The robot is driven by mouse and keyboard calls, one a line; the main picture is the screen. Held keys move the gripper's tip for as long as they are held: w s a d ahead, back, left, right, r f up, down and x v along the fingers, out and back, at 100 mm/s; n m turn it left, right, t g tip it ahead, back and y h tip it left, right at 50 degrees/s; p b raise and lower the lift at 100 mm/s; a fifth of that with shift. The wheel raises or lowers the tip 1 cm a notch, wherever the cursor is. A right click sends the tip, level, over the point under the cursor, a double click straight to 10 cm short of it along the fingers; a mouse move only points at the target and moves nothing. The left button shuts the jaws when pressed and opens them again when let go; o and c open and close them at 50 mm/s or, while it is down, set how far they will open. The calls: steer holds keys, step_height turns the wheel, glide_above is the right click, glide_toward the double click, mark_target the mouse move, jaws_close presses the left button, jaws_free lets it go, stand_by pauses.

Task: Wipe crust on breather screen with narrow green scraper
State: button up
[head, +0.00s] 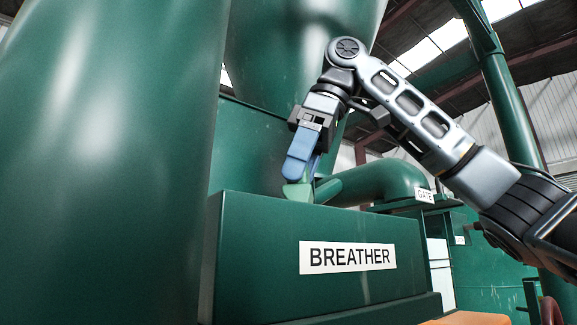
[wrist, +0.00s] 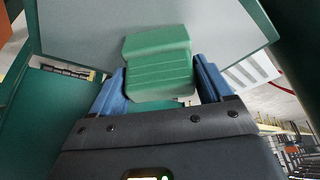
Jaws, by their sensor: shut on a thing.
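My gripper (head: 301,168) points down over the green breather box (head: 255,235) in the head view. Its blue fingers are shut on the green scraper (head: 297,191), whose lower end is at the box's upper edge. In the wrist view the ridged scraper (wrist: 158,68) sits between the two fingers (wrist: 160,84). A flat grey surface (wrist: 85,30), probably the breather screen, lies beyond it. The scraper hides part of that surface. I cannot tell whether the scraper touches it. No crust can be made out on the visible part. The box top is hidden in the head view.
The box carries a BREATHER label (head: 348,257). A large green cylinder (head: 110,150) stands close on the left. A curved green pipe (head: 375,181) and a GATE label (head: 425,195) are behind to the right. An orange surface (head: 468,318) shows at the bottom.

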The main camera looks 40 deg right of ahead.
steer(key=shift+d+r, duration=0.1)
steer(key=shift+d, duration=2.3)
steer(key=shift+a, duration=0.1)
steer(key=shift+a, duration=1.95)
steer(key=shift+a+f, duration=0.2)
steer(key=shift+a, duration=1.75)
steer(key=shift+a, duration=1.9)
steer(key=shift+r, duration=0.1)
